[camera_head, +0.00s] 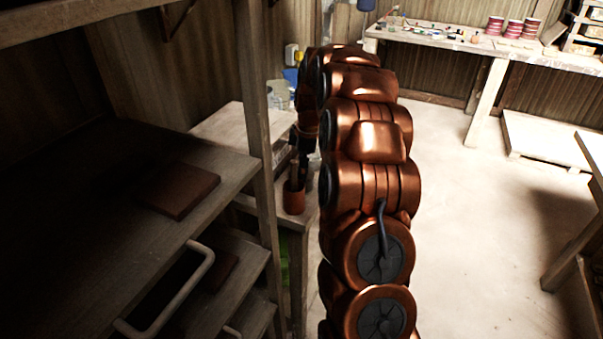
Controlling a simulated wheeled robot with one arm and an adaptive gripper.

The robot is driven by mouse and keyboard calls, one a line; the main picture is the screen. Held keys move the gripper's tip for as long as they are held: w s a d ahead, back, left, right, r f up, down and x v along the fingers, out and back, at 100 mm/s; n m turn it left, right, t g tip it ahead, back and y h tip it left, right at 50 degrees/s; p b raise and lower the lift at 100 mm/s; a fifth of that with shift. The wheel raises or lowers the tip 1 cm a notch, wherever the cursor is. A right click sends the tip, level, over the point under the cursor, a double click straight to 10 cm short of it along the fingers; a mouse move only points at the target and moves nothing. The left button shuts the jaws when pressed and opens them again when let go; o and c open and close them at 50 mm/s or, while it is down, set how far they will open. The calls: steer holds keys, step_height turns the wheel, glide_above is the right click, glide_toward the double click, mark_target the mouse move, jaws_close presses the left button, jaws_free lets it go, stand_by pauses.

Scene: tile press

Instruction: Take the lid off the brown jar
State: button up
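A reddish-brown jar (293,199) stands near the front corner of the pale wooden table beyond the shelf post. My copper arm reaches away over the floor, and its end bends down toward that table. My gripper (300,168) is a small dark shape right above or at the jar's top. Its fingers are too small and dark to read, and I cannot tell whether they touch the jar. I cannot make out a lid; the jar's top is lost among dark shapes.
A wooden shelf unit (226,176) with a brown tile (178,190) and a pale handle (178,290) stands close on the left. Clear containers (280,95) stand behind the table. A workbench (480,45) with red-striped tins (513,28) is at the back right. The right floor is mostly clear.

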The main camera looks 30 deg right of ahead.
steer(key=shift+s, duration=0.1)
steer(key=c, duration=1.1)
steer(key=shift+a, duration=0.1)
steer(key=shift+c, duration=1.2)
steer(key=shift+f, duration=0.1)
